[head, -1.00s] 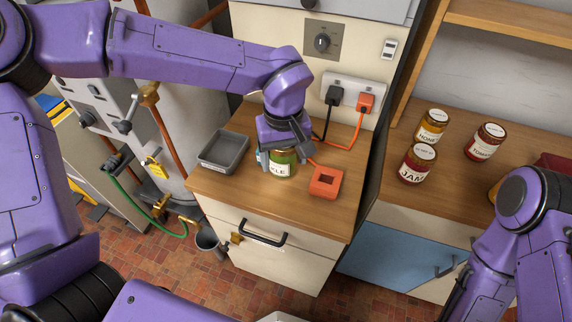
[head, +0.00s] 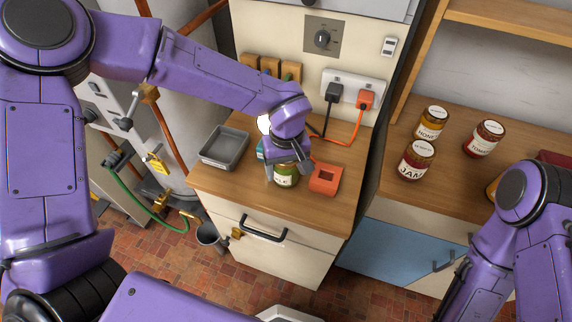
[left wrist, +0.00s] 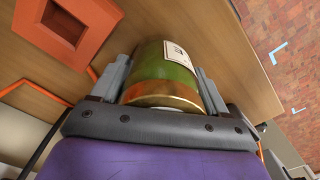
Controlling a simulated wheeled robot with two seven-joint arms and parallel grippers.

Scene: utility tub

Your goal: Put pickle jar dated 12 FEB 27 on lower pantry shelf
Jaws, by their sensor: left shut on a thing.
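A green pickle jar (head: 286,176) with a white label stands at the front of the small wooden cabinet top; only "LE" of its label reads in the head view, and its date is too small to read. My left gripper (head: 285,168) comes down over it from above and is shut on it. In the left wrist view the jar (left wrist: 165,75) sits between the two grey fingers (left wrist: 165,92), its gold lid toward the palm. My right arm shows at the lower right of the head view, but its gripper is out of frame. A wooden pantry shelf board (head: 510,22) is at the upper right.
A grey tray (head: 225,148) is left of the jar and an orange square block (head: 325,178) close to its right. Honey (head: 432,122), jam (head: 416,160) and tomato (head: 484,138) jars stand on the right counter. Cords (head: 345,140) hang behind my gripper.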

